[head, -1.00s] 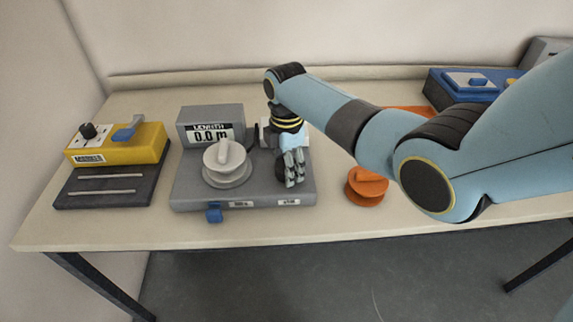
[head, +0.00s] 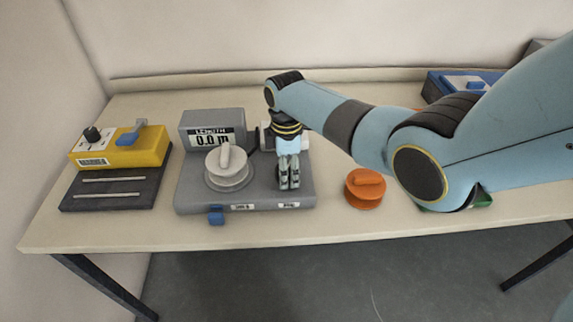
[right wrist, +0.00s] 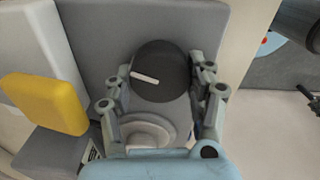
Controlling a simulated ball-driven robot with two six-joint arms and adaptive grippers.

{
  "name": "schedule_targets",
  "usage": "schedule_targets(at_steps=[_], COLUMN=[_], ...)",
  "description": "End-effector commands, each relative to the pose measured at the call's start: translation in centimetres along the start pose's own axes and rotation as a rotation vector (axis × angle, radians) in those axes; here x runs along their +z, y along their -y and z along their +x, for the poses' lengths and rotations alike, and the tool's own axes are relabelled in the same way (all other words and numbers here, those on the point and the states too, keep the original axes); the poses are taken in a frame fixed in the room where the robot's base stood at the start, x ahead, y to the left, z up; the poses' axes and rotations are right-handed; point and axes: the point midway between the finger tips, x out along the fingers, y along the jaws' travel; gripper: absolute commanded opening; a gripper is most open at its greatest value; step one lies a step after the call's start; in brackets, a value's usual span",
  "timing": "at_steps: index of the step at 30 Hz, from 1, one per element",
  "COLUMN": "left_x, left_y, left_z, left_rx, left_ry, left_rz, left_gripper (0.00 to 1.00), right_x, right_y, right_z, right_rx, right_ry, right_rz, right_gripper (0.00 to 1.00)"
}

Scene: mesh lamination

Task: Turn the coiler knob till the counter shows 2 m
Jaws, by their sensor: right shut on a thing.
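The coiler (head: 190,195) is a grey box on the table, with a counter (head: 212,138) at its back left reading LENGTH 0.0 m. A pale spool (head: 230,166) sits on its left half. My right gripper (head: 289,186) points down over the coiler's right half and hides the knob in the head view. In the right wrist view, the dark round knob (right wrist: 165,80) with a white mark (right wrist: 144,78) lies between the fingers of my right gripper (right wrist: 161,68), which is shut on it. My left gripper is not in view.
An orange spool (head: 366,188) stands right of the coiler, under my right arm. A yellow device (head: 120,149) with a dark base is at the left. A blue unit (head: 437,88) is at the back right. A small blue part (head: 216,216) juts from the coiler's front.

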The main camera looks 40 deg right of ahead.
Motion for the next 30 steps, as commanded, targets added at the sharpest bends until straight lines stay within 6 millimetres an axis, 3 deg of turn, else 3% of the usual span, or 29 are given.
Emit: schedule_targets(at_steps=[12, 30], left_x=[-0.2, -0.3], left_y=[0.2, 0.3], left_z=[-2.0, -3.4], left_rx=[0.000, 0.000], left_ry=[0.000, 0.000], left_rz=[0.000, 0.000], left_gripper=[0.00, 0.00], right_x=[0.0, 0.1], right_y=[-0.1, -0.2], right_z=[-0.2, -0.1], right_rx=[0.001, 0.001], right_ry=[0.001, 0.000], right_rz=[0.396, 0.886], right_gripper=[0.23, 0.23])
